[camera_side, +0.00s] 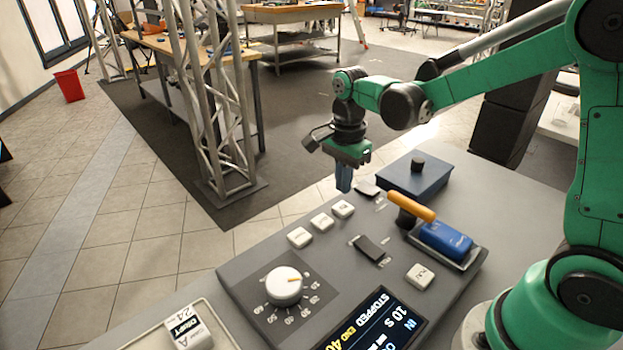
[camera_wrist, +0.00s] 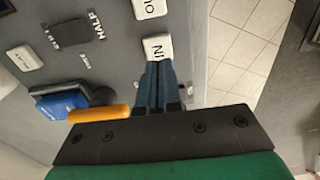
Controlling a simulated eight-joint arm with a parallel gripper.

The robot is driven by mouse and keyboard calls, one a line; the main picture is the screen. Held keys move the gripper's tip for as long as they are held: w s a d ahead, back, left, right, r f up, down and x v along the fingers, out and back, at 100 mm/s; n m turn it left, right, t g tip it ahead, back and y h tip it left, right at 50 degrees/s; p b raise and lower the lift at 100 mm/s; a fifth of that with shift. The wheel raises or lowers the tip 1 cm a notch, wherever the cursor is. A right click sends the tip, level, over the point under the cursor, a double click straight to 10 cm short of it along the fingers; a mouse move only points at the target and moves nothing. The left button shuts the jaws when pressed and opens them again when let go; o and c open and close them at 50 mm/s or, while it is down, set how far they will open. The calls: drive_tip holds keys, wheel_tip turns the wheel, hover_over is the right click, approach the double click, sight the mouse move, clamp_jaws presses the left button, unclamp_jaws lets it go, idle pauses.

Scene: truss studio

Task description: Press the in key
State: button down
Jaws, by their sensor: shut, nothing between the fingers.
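The in key (camera_wrist: 157,46) is a white square button marked IN on the grey panel. In the wrist view the tips of my gripper (camera_wrist: 158,66) overlap its near edge. In the side view the key at the far end of a row of white keys (camera_side: 343,209) appears to be the in key. My gripper (camera_side: 344,188) points down just behind and above it there, with its blue fingers together and empty. A small gap seems to show between tips and key; contact cannot be confirmed.
Another white key (camera_wrist: 150,8) lies beyond the in key. The panel also bears a dial (camera_side: 284,285), a dark slider (camera_side: 370,249), a single white key (camera_side: 420,276), a display (camera_side: 372,323), an orange handle (camera_side: 410,207), a blue block (camera_side: 446,239) and a dark blue box (camera_side: 418,180).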

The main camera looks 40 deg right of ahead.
sight(343, 210)
wheel_tip(343, 210, up, 9)
drive_tip(key=shift+r, duration=0.2)
drive_tip(key=shift+s, duration=0.1)
idle(0.6)
drive_tip(key=s+a+f+n+t, duration=0.3)
drive_tip(key=s+n+t, duration=0.4)
drive_tip(key=n, duration=1.1)
drive_tip(key=shift+a+f, duration=0.2)
drive_tip(key=shift+f, duration=0.15)
